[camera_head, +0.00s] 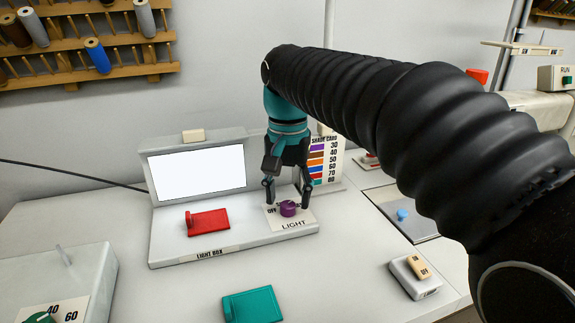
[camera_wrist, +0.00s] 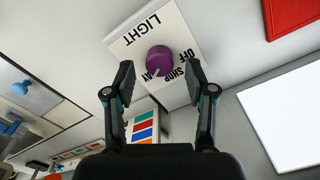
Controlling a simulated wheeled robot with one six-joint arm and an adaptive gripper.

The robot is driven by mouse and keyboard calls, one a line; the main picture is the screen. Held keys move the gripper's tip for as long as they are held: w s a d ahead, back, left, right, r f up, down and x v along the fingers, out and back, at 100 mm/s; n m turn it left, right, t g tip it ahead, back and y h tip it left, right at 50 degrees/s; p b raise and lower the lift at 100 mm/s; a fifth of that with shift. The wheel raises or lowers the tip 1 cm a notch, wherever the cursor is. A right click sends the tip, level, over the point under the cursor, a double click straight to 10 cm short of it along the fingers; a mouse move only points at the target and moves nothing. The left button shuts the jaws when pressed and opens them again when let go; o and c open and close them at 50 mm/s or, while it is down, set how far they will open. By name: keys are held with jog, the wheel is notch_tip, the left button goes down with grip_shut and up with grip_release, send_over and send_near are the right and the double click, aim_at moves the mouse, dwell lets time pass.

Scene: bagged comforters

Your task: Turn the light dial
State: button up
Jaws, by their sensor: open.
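The light dial (camera_head: 288,208) is a round purple knob on a white plate marked LIGHT (camera_head: 292,223), at the right end of the light box (camera_head: 165,250). In the wrist view the dial (camera_wrist: 160,61) lies between and just beyond my fingertips, with a pale pointer mark toward the SHOP/DAY lettering. My gripper (camera_head: 287,197) points down over the plate with its fingers on either side of the dial. In the wrist view my gripper (camera_wrist: 160,82) is open, with a gap between each finger and the dial. I cannot tell the exact fingertip height.
The light box has a lit white screen (camera_head: 200,170) and a red swatch (camera_head: 208,222). A shade card (camera_head: 325,160) stands behind my gripper. A teal swatch (camera_head: 252,305) and a white switch box (camera_head: 415,278) lie in front. The table between them is clear.

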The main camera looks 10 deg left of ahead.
aim_at(288, 203)
notch_tip(288, 203, up, 10)
jog(key=shift+r, duration=0.25)
dwell(0.4)
